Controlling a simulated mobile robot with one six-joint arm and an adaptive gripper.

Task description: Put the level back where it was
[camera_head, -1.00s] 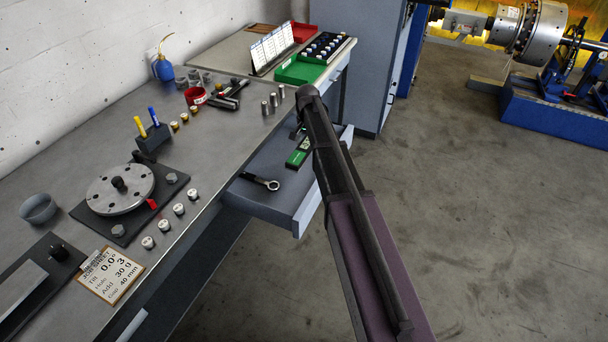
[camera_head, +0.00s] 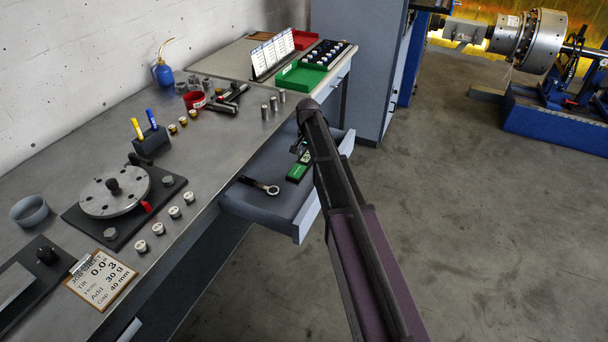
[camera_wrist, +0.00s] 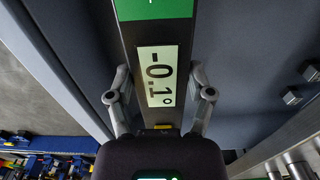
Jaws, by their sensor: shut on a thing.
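The level (camera_head: 298,172) is a dark bar with green faces, in or just over the open drawer (camera_head: 262,207). I cannot tell whether it touches the drawer floor. In the wrist view, the level (camera_wrist: 160,40) runs up from the gripper, and its display reads -0.1°. My gripper (camera_wrist: 160,78) is shut on the level, with one finger along each side. In the head view, my arm hides the gripper and part of the level.
A ring-ended wrench (camera_head: 260,186) lies in the drawer, left of the level. The bench (camera_head: 215,160) above holds a rotor disc (camera_head: 117,192), several small weights and a job sheet (camera_head: 100,278). A grey cabinet (camera_head: 355,70) stands behind the drawer.

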